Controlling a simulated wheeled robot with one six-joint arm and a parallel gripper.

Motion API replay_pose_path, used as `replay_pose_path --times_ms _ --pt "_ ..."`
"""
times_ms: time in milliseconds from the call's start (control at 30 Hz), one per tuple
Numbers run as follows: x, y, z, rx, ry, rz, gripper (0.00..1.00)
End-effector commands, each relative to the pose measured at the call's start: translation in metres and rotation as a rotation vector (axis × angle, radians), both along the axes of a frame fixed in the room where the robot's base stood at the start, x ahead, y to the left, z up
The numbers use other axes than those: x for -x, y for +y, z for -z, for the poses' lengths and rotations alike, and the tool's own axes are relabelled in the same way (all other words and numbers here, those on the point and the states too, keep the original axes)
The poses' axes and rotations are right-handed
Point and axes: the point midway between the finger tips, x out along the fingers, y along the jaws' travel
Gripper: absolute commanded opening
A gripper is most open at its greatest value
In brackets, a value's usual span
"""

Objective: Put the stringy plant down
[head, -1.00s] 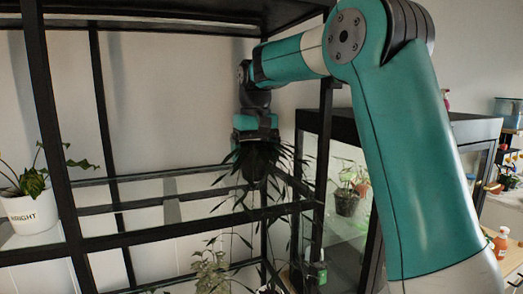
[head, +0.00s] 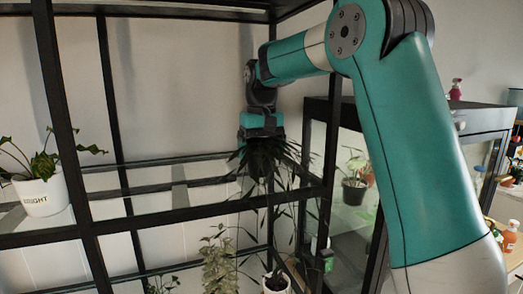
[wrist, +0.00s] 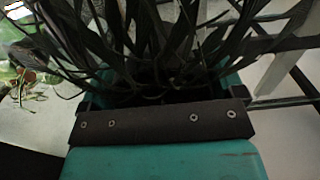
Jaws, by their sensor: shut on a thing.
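The stringy plant (head: 285,160) has long, thin dark leaves that spread out and hang around a dark pot (head: 260,166). My gripper (head: 260,143) is shut on it and holds it at the right end of the black shelf rack, about level with the glass shelf (head: 150,205). In the wrist view the plant's leaves (wrist: 150,45) fill the upper middle, just past the gripper's dark edge. The leaves hide the fingertips and most of the pot. I cannot tell whether the pot touches the shelf.
A white pot with a leafy plant (head: 42,196) stands on the shelf at the left. Black rack posts (head: 62,110) frame the space. A glass cabinet (head: 345,215) with small plants stands at the right. Taller plants (head: 218,262) are below the shelf. The shelf's middle looks clear.

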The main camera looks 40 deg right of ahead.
Motion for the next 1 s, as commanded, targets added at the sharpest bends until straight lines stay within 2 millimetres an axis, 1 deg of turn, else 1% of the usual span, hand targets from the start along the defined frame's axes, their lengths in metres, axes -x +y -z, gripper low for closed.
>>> replay_pose_path --times_ms 367,400,433,833,1000 --pt "-0.0001 0.0000 0.0053 0.000 -0.001 0.000 0.59" --pt "-0.0001 0.0000 0.0051 0.000 -0.001 0.000 0.93" --pt "-0.0001 0.0000 0.0050 0.000 -0.001 0.000 1.00" --pt "0.0000 0.0000 0.0053 0.000 0.000 0.000 1.00" --pt "0.0000 0.0000 0.0008 0.000 0.000 0.000 1.00"
